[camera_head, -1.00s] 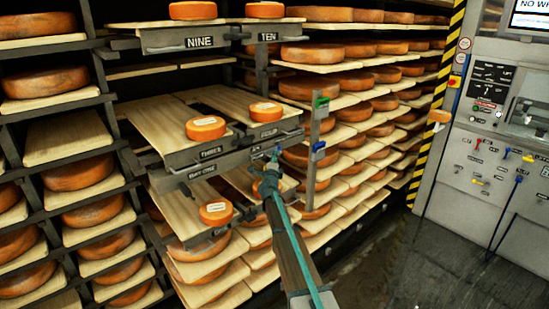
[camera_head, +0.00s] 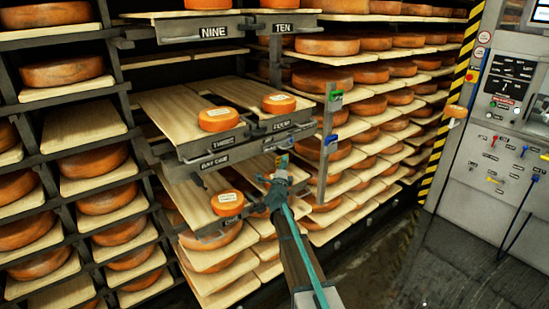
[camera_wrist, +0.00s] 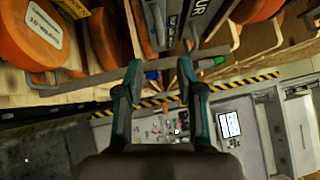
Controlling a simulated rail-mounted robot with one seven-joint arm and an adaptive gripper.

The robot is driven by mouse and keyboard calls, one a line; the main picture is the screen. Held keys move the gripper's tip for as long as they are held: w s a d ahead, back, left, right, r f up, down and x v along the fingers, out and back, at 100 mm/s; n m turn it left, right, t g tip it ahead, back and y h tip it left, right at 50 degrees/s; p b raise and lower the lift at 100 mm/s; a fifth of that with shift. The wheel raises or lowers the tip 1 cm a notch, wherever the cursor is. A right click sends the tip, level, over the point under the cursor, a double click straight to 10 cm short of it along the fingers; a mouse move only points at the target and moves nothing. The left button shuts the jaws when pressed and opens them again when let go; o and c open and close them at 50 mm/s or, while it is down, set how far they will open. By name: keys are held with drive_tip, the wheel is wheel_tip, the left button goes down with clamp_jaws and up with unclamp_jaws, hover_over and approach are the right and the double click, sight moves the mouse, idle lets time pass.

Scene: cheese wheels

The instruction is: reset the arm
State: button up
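My arm reaches up from the bottom of the head view, and my gripper (camera_head: 281,163) is in front of the pulled-out shelf boards. In the wrist view my gripper (camera_wrist: 159,66) has its two fingers apart, with nothing seen held between them. Small labelled cheese wheels sit on the boards: one on the left upper board (camera_head: 218,119), one on the right upper board (camera_head: 279,103) and one on the lower board (camera_head: 228,203). A large orange labelled wheel (camera_wrist: 31,35) shows close at the upper left of the wrist view.
Racks of cheese wheels stand left (camera_head: 98,160) and behind. An upright metal post (camera_head: 326,140) with green and blue clips stands just right of my gripper. A control panel (camera_head: 500,130) stands at the right beyond a yellow-black striped edge (camera_head: 450,100). Floor (camera_head: 400,270) is clear at lower right.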

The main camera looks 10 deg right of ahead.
drive_tip(key=s+a+f+n+g+y, duration=0.35)
drive_tip(key=a+f+n+y, duration=0.35)
drive_tip(key=a+f+n, duration=0.3)
drive_tip(key=s+a+f+n+g+y, duration=0.35)
drive_tip(key=s+f+n+g, duration=0.45)
drive_tip(key=s+f, duration=1.3)
drive_tip(key=s+a+f+n+g, duration=0.1)
drive_tip(key=s+f+g, duration=0.1)
drive_tip(key=s+f, duration=0.3)
drive_tip(key=s+f+n+g+h, duration=0.1)
drive_tip(key=s+f+g, duration=0.15)
drive_tip(key=s, duration=0.55)
drive_tip(key=s+a+f+n+g, duration=0.1)
drive_tip(key=s+f, duration=0.3)
drive_tip(key=s, duration=0.2)
drive_tip(key=s+d+f+n+g+h, duration=0.1)
drive_tip(key=s+g, duration=0.3)
drive_tip(key=s, duration=1.3)
drive_tip(key=s+d+f+n+g+h, duration=0.1)
drive_tip(key=s+f+g, duration=0.3)
drive_tip(key=s, duration=1.3)
drive_tip(key=shift+d+n, duration=0.15)
drive_tip(key=shift+n, duration=0.35)
